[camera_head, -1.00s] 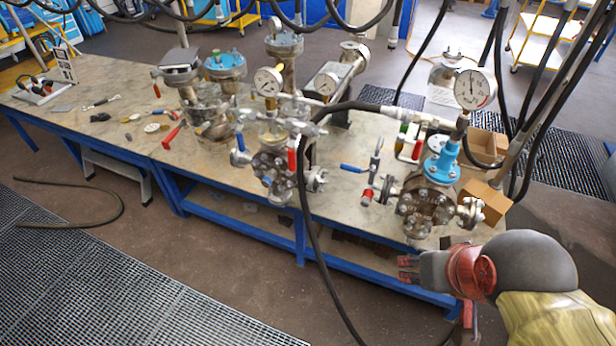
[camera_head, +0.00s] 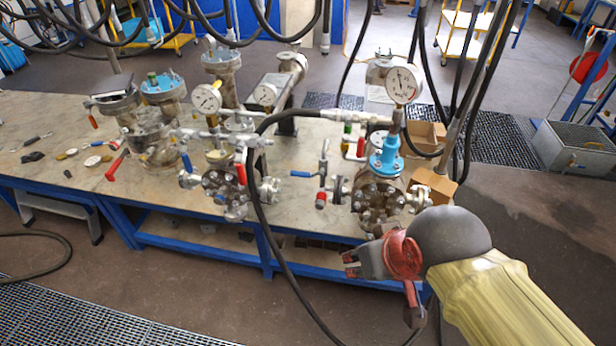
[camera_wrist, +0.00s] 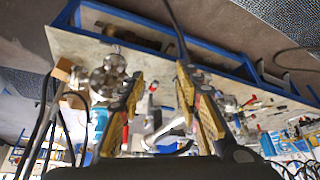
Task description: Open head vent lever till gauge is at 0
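The right flanged vessel (camera_head: 378,203) stands at the bench's right end, with a blue neck (camera_head: 386,155) and a round gauge (camera_head: 403,85) above it. The gauge's reading is too small to tell. Left of this vessel are a blue-handled lever (camera_head: 301,174) and a red-tipped one (camera_head: 320,200). Another vessel (camera_head: 222,188) further left has red (camera_head: 241,168) and blue handles and its own gauge (camera_head: 206,98). Which lever is the head vent is not clear. My gripper (camera_head: 348,264) is in front of the bench edge, below the right vessel, touching nothing visible. The wrist view shows its fingers (camera_wrist: 161,72) apart and empty.
A black hose (camera_head: 262,215) loops from the right vessel's pipework down past the bench front. More hoses hang overhead and at right. Cardboard boxes (camera_head: 434,184) sit behind the right vessel. The floor in front of the bench (camera_head: 190,285) is mostly clear.

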